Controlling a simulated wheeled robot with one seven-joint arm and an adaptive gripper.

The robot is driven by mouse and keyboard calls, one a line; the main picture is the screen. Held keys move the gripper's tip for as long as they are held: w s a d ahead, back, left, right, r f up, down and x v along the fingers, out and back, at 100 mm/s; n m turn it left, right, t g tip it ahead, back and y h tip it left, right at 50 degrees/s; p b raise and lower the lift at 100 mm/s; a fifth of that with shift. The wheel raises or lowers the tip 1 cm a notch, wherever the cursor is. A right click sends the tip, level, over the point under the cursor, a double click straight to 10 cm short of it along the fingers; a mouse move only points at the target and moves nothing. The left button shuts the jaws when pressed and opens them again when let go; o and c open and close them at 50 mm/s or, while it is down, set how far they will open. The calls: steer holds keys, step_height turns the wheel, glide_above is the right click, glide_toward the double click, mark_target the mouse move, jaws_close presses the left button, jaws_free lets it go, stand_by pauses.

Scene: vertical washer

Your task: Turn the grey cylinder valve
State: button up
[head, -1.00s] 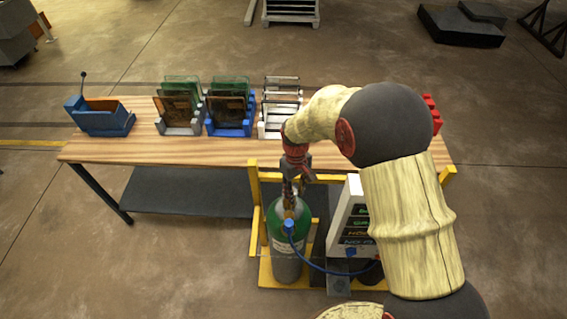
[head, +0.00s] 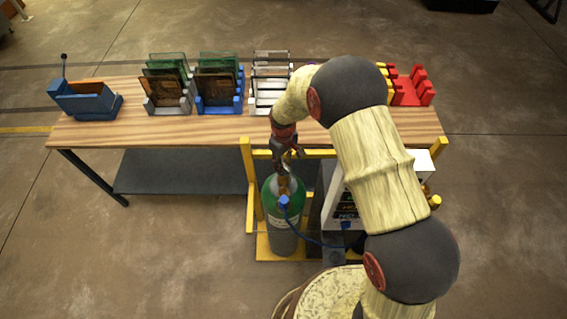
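The gas cylinder (head: 283,219) stands upright in the yellow frame in front of the table. It has a green top, a grey lower body and a white label. A blue fitting (head: 284,202) with a blue hose sits near its top. My gripper (head: 284,168) points down right over the cylinder's top, where the valve is. The valve itself is mostly hidden by the fingers. I cannot tell whether the fingers touch it or how far they are closed.
The wooden table (head: 120,130) carries a blue box (head: 88,101), a grey rack (head: 168,95), a blue rack (head: 220,95), a white rack (head: 268,90) and red holders (head: 411,88). The yellow frame (head: 249,195) surrounds the cylinder. A white panel box (head: 337,198) stands right of it.

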steer(key=shift+f, duration=0.1)
steer(key=shift+c, duration=1)
jaws_close()
